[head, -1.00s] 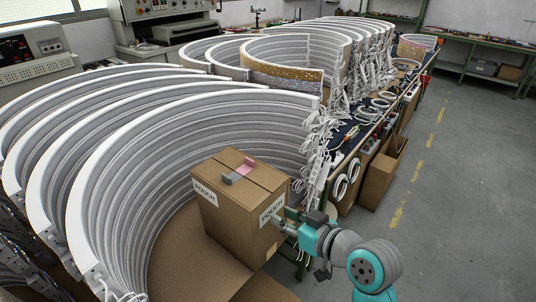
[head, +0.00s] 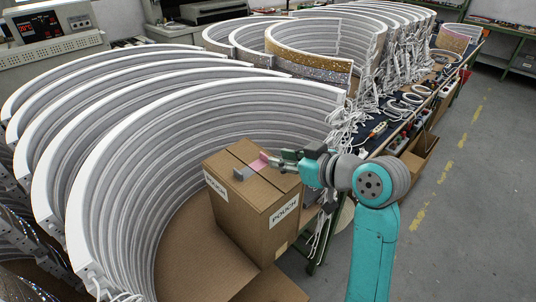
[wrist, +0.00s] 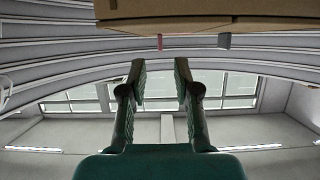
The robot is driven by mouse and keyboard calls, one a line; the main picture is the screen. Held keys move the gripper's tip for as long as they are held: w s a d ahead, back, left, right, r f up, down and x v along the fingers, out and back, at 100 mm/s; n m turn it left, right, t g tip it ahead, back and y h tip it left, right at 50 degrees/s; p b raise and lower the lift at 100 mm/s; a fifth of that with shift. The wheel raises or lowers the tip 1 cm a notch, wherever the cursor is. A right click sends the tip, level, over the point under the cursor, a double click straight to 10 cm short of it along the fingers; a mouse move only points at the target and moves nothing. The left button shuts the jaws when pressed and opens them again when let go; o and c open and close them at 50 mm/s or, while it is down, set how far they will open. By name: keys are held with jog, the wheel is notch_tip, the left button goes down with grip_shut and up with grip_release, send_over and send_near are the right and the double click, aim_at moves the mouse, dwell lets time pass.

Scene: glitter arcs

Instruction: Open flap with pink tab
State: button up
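A cardboard box (head: 236,214) with "POUCH" labels stands upright, its top flaps closed. A pink tab (head: 262,159) and a grey tab (head: 243,173) stick up near the middle of its top. My gripper (head: 281,161) is at the right of the pink tab, just above the box's top; contact cannot be told. In the wrist view the box (wrist: 210,12) appears upside down at the top, with the pink tab (wrist: 160,42) and the grey tab (wrist: 224,40). My gripper (wrist: 159,72) is open there, its fingers apart with nothing between them.
Tall white curved arcs (head: 170,140) stand behind and to the left of the box. A brown board (head: 190,255) lies around its base. White cables (head: 345,125) hang at the right along a cluttered bench. Grey floor (head: 460,220) is open at the right.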

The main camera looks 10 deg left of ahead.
aim_at(266, 155)
jog(key=x, duration=0.5)
jog(key=shift+w+a+f, duration=0.1)
jog(key=shift+w+a, duration=0.15)
jog(key=shift+a, duration=0.1)
grip_shut()
